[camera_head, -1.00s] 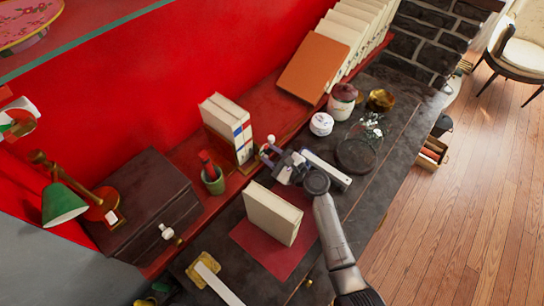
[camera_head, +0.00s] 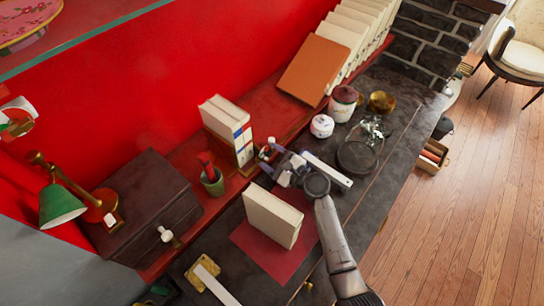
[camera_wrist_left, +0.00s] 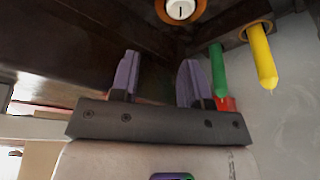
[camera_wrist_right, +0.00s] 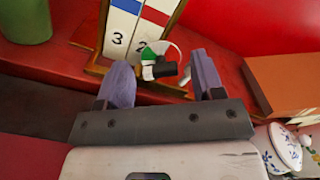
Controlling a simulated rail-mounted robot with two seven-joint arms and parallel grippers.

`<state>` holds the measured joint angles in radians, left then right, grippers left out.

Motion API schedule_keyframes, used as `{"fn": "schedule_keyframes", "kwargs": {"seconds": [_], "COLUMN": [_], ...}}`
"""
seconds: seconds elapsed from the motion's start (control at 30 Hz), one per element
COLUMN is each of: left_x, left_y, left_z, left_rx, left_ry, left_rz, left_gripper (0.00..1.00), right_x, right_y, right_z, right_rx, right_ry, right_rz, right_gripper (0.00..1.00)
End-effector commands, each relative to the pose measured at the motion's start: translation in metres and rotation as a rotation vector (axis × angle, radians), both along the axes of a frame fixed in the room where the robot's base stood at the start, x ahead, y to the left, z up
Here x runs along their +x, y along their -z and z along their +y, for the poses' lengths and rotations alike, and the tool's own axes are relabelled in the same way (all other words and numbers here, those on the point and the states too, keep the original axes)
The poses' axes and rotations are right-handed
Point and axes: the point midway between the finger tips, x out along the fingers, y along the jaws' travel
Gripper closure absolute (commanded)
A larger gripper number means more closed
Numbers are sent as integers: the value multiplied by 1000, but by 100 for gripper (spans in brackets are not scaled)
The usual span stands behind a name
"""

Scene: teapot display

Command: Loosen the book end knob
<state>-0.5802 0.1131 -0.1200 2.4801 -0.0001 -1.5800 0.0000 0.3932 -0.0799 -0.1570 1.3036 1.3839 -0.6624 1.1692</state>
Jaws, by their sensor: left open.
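The book end (camera_head: 245,152) holds a few pale upright books (camera_head: 220,113) on the red ledge. It also shows in the right wrist view as a gold-edged frame (camera_wrist_right: 172,22) beside number-marked spines. The book end knob (camera_wrist_right: 158,62), with white, green and black parts, sticks out low on it. My right gripper (camera_wrist_right: 160,78) is open, its two purple fingers apart on either side of the knob, which appears at or just beyond the tips; contact cannot be told. My left gripper (camera_wrist_left: 157,75) is open and empty below a dark wooden surface; it is not visible in the head view.
A green pot (camera_head: 212,182) stands left of the book end. White jars (camera_head: 322,126) and an orange book (camera_head: 314,68) are to the right. Green and yellow pegs (camera_wrist_left: 262,55) hang near my left gripper.

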Motion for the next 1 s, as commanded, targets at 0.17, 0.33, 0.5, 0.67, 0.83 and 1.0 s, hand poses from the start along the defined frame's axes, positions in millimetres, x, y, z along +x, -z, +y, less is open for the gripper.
{"fn": "schedule_keyframes", "kwargs": {"seconds": [0.17,0.33,0.5,0.67,0.83,1.0], "left_x": [0,0,0,0,0,0], "left_y": [0,-2,-8,-12,-14,-16], "left_z": [0,0,2,3,4,3], "left_rx": [-1,0,6,12,12,12], "left_ry": [-1,0,4,8,9,8], "left_rz": [0,0,0,0,0,0], "left_gripper": [57,57,57,57,57,57], "right_x": [0,-4,-22,-45,-66,-82], "right_y": [0,0,-1,0,0,0], "right_z": [0,-5,-24,-49,-72,-89], "right_rx": [0,0,-1,-2,-1,-1], "right_ry": [0,1,1,3,1,1], "right_rz": [0,0,1,1,1,1], "right_gripper": [38,38,38,38,38,38]}}
